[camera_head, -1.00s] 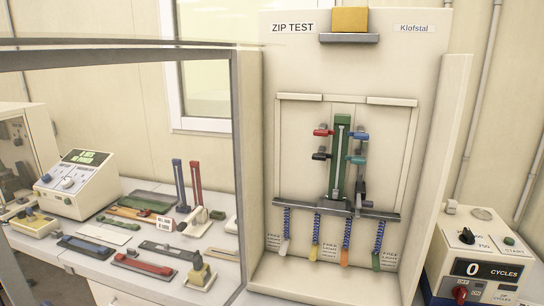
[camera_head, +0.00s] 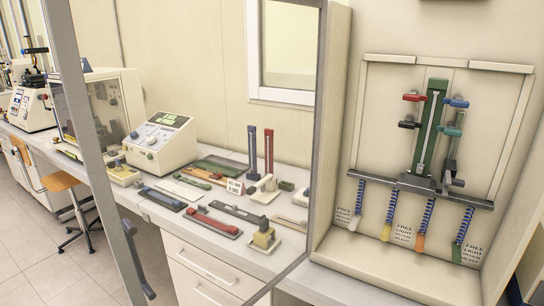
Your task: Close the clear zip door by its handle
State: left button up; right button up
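The clear zip door (camera_head: 86,125) stands open. Its see-through pane in a grey frame swings out from the left side of the zip test machine (camera_head: 342,130) towards me, and its top is out of view. The dark grey door handle (camera_head: 138,262) is on the door's free edge, low at the left. The machine's front is uncovered, showing a green zip fixture (camera_head: 428,130) with coloured clamps. Neither of my grippers is in view.
Through the door I see a bench (camera_head: 285,262) with a control box (camera_head: 161,140) and several small tools and samples. An orange stool (camera_head: 62,181) stands on open floor at the left. A white drawer unit (camera_head: 205,272) is under the bench.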

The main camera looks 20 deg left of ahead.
aim_at(120, 233)
jog(key=i+j+z, duration=0.1)
jog(key=j+z, duration=0.2)
jog(key=j, duration=0.25)
jog(key=j+z, duration=0.3)
jog(key=j, duration=0.3)
jog(key=j+z, duration=0.3)
jog(key=j, duration=0.3)
jog(key=j+z, duration=0.3)
jog(key=j, duration=0.3)
jog(key=k+j+z, duration=0.3)
jog(key=j, duration=0.25)
jog(key=i, duration=0.1)
